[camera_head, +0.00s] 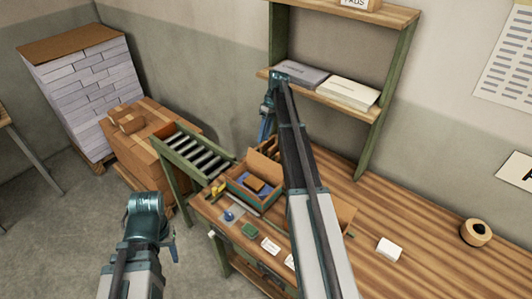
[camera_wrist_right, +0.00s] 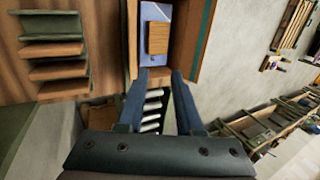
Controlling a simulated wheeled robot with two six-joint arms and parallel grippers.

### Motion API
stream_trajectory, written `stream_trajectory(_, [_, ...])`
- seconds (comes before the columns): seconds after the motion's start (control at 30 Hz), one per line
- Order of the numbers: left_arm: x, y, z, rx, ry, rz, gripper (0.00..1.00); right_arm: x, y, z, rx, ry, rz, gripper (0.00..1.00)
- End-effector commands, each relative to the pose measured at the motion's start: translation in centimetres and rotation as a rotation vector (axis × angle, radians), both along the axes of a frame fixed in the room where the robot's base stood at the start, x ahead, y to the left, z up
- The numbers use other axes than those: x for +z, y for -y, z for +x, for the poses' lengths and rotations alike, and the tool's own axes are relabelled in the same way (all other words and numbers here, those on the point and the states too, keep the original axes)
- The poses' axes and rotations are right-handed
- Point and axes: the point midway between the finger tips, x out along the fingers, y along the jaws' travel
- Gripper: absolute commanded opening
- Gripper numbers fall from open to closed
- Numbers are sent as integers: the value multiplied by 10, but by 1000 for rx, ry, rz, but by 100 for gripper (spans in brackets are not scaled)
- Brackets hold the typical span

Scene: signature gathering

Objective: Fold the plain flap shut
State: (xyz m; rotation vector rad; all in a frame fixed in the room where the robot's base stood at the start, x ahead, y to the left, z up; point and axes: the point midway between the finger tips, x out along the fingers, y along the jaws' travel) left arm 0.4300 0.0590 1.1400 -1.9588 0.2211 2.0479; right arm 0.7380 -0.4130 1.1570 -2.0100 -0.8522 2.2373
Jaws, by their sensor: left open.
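An open cardboard box (camera_head: 237,190) stands on the workbench, with a blue lining and a small brown block (camera_head: 254,184) inside. A plain brown flap (camera_head: 265,166) stands raised at its back side. In the right wrist view the box (camera_wrist_right: 184,68) lies beyond the fingertips, with the brown block (camera_wrist_right: 158,38) on the blue inside. My right gripper (camera_head: 264,128) points down above and behind the box; in its wrist view its fingers (camera_wrist_right: 160,78) are apart with nothing between them. My left gripper (camera_head: 174,254) is open and empty, low at the left, away from the box.
A roller conveyor (camera_head: 194,152) adjoins the bench at the left of the box. A shelf (camera_head: 345,103) with paper stacks stands behind. My right arm crosses the bench and hides part of it.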

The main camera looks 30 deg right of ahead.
Motion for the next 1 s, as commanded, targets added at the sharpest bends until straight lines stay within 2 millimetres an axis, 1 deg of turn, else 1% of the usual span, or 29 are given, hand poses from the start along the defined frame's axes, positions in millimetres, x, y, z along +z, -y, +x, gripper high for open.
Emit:
stream_trajectory(0.03, [6, 0, 0, 0, 0, 0, 50, 7, 18, 7, -2, 4, 14, 35])
stream_trajectory(0.1, [8, 0, 0, 1, 0, 0, 50, 10, 29, 8, 1, 9, 28, 35])
stream_trajectory(0.13, [8, 0, 0, 1, 0, 0, 50, 10, 32, 8, 1, 12, 31, 35])
stream_trajectory(0.23, [8, 0, 0, 1, 0, 0, 50, 10, 35, 8, 3, 14, 36, 35])
stream_trajectory(0.47, [1, 0, 0, 1, 0, 0, 50, 4, 34, 7, 2, 14, 34, 35])
stream_trajectory(0.67, [-16, 0, 0, 2, 1, 0, 50, -13, 34, 7, 2, 14, 34, 35])
stream_trajectory(1.0, [-63, 0, 0, -1, 2, 0, 50, -61, 34, 7, 3, 13, 32, 35])
